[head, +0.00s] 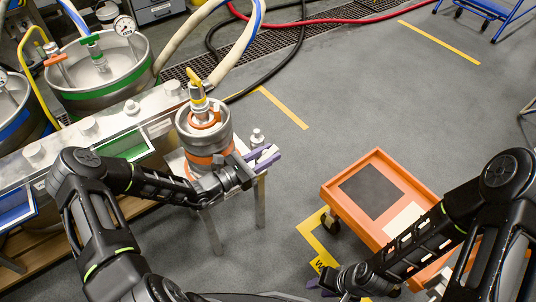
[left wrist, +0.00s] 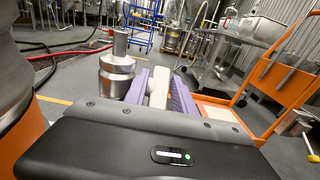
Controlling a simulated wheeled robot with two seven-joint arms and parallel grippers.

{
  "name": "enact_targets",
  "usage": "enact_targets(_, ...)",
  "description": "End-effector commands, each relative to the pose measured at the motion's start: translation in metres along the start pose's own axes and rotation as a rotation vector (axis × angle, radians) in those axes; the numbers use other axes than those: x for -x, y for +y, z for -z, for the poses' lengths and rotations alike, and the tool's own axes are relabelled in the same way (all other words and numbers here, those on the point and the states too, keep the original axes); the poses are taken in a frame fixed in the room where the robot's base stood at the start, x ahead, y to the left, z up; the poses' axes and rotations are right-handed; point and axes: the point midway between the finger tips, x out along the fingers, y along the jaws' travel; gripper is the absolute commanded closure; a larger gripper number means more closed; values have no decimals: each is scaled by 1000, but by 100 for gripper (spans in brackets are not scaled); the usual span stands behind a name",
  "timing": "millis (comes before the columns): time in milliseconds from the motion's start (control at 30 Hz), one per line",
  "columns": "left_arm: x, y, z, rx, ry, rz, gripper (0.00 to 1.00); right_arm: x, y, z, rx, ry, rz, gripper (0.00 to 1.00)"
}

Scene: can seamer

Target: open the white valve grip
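The white valve grip (left wrist: 159,88) shows between the two purple fingers of my left gripper (left wrist: 160,92) in the left wrist view. It fills the gap between them, and the fingers look closed on its sides. In the head view, my left gripper (head: 264,157) is just right of the steel keg, and the grip is mostly hidden by the fingers. A steel valve body (left wrist: 117,75) stands beside the fingers; its top also shows in the head view (head: 257,138). My right gripper (head: 326,282) is low in the head view, its fingers mostly hidden.
A small steel keg (head: 204,125) with orange bands stands close to my left gripper. Larger vessels (head: 100,65) and a steel bench (head: 95,125) are at the left. An orange cart (head: 335,193) stands right, near my right arm. Open floor lies between keg and cart.

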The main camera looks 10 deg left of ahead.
Motion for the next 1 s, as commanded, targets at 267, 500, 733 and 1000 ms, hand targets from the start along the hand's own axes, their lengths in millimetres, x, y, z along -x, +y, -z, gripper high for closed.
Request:
enact_targets(267, -1, 0, 0, 0, 0, 0, 72, 0, 0, 0, 0, 0, 0, 64)
enact_targets(500, 0, 0, 0, 0, 0, 0, 91, 0, 0, 0, 0, 0, 0, 64)
enact_targets(733, 0, 0, 0, 0, 0, -1, 100, 0, 0, 0, 0, 0, 0, 64)
enact_targets(1000, 0, 1, 5, 1, -38, -2, 100, -9, 3, 0, 0, 0, 0, 64)
